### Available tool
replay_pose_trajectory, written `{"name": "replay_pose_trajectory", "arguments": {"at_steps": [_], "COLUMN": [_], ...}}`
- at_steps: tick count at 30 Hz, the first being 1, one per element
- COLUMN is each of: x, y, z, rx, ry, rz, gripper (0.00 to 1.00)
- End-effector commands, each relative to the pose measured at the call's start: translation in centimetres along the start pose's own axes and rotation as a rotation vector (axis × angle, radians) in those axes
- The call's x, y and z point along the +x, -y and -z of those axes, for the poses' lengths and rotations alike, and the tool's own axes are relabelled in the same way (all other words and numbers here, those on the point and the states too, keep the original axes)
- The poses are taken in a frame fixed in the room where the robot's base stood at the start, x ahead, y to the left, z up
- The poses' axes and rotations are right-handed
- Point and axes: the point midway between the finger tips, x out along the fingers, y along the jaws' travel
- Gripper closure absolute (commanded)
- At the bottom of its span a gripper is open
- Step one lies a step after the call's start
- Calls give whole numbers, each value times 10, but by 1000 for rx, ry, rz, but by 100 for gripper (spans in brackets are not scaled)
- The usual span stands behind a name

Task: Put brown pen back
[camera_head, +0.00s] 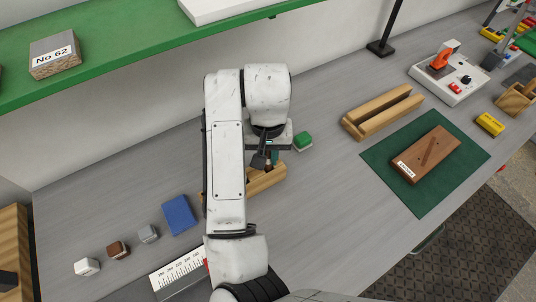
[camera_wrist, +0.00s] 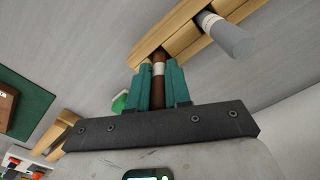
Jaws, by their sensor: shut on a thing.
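My gripper (camera_wrist: 158,72) has teal fingers and is shut on the brown pen (camera_wrist: 158,56), which has a white band. In the wrist view the pen's far end meets the wooden pen holder (camera_wrist: 182,42); I cannot tell whether it is in a slot or just over it. A grey pen (camera_wrist: 228,36) with a white band stands in the same holder, to the right of the brown pen. In the head view my arm covers much of the holder (camera_head: 266,181), and my gripper (camera_head: 271,160) is right above it.
A green block (camera_head: 302,142) stands just right of my gripper. A blue block (camera_head: 180,215) and small cubes (camera_head: 118,250) lie to the left. A wooden rack (camera_head: 382,112) and a green mat (camera_head: 376,160) with a brown board (camera_head: 426,154) are to the right. A green shelf (camera_head: 130,50) runs behind.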

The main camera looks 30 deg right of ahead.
Motion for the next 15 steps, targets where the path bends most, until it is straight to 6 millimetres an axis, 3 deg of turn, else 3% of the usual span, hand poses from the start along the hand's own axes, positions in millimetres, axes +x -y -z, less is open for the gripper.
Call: {"name": "replay_pose_trajectory", "arguments": {"at_steps": [13, 14, 15], "x": [11, 10, 10], "y": [0, 0, 0], "z": [0, 0, 0], "rx": [0, 0, 0], "ry": [0, 0, 0], "rz": [0, 0, 1], "gripper": [100, 79, 75]}}
